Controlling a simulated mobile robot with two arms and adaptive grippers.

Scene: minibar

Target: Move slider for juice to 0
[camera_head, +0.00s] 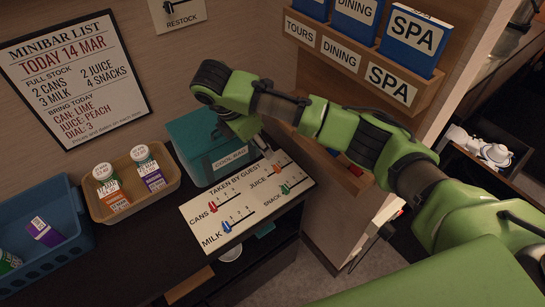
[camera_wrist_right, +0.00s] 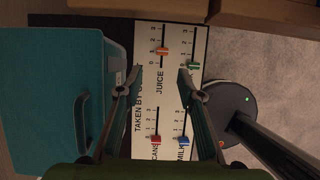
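The white slider panel (camera_head: 240,222) has rows for cans, milk, juice and snack. The orange juice slider (camera_head: 277,168) also shows in the right wrist view (camera_wrist_right: 162,51), apparently near the 1 mark. The green snack slider (camera_wrist_right: 192,65), red cans slider (camera_wrist_right: 156,140) and blue milk slider (camera_wrist_right: 184,141) sit at the low ends of their scales. My right gripper (camera_wrist_right: 159,82) is open and empty above the panel. Its fingers straddle the juice column, with the orange slider just beyond the tips. In the head view my right gripper (camera_head: 262,148) is partly hidden by its arm. My left gripper is out of view.
A teal cooler box (camera_head: 205,140) stands right beside the panel. A tan tray (camera_head: 140,203) with two bottles and a blue basket (camera_head: 50,265) are on the counter to the left. A wooden brochure rack (camera_head: 350,60) is behind my right arm.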

